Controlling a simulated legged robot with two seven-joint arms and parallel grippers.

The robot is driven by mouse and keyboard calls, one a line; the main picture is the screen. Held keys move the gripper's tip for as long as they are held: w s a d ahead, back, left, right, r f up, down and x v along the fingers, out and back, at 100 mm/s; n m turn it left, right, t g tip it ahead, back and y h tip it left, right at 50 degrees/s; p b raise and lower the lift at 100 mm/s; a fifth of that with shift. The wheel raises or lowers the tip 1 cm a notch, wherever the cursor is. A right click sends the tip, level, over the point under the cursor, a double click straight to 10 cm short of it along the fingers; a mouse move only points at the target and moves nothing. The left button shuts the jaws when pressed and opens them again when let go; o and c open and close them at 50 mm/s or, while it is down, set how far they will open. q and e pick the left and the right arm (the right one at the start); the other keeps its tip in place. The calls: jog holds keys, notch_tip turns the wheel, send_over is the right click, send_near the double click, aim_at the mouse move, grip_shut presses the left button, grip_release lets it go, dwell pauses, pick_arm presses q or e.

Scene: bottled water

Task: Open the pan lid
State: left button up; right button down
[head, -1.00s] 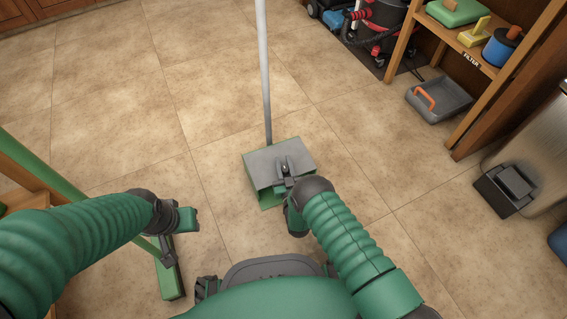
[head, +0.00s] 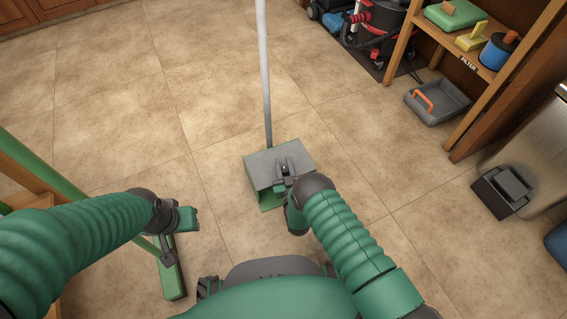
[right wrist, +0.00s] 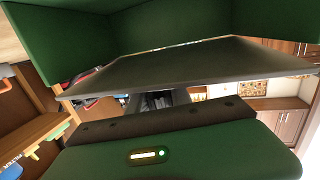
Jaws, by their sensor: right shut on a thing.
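A long-handled dustpan stands on the tiled floor ahead, with a pale pole (head: 265,75) rising behind it. Its green pan (head: 269,204) shows below a flat grey pan lid (head: 262,165). My right gripper (head: 287,172) is at the lid's front middle, shut on the lid. In the right wrist view the grey lid (right wrist: 175,70) spans the picture above the gripper, with green pan walls (right wrist: 70,45) beyond; the fingertips are mostly hidden. My left gripper (head: 178,230) is at the lower left, beside a green broom; its jaws are unclear.
The green broom (head: 173,280) stands at the left. A wooden shelf (head: 470,55) is at the right, with a grey tray (head: 440,103) on the floor beside it. A steel bin (head: 530,150) stands further right. The floor between is clear.

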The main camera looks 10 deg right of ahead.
jog(key=r+g+p, duration=0.1)
jog(key=p, duration=0.1)
jog(key=w+r+g+p, duration=0.1)
jog(key=p, duration=0.1)
jog(key=r+g+p, duration=0.1)
jog(key=r+p, duration=0.1)
jog(key=shift+w+a+p, duration=0.2)
jog(key=shift+w+p, duration=0.05)
jog(key=shift+p, duration=0.05)
jog(key=shift+w+a+r+n+g+h+p, duration=0.1)
jog(key=shift+w+r+n+g+h+p, duration=0.15)
jog(key=shift+g, duration=0.2)
jog(key=shift+w+n+g+h+p, duration=0.1)
jog(key=shift+w+g+h+p, duration=0.05)
jog(key=shift+w+g+p, duration=0.25)
jog(key=shift+w+a+r, duration=0.15)
jog(key=shift+w+r, duration=0.15)
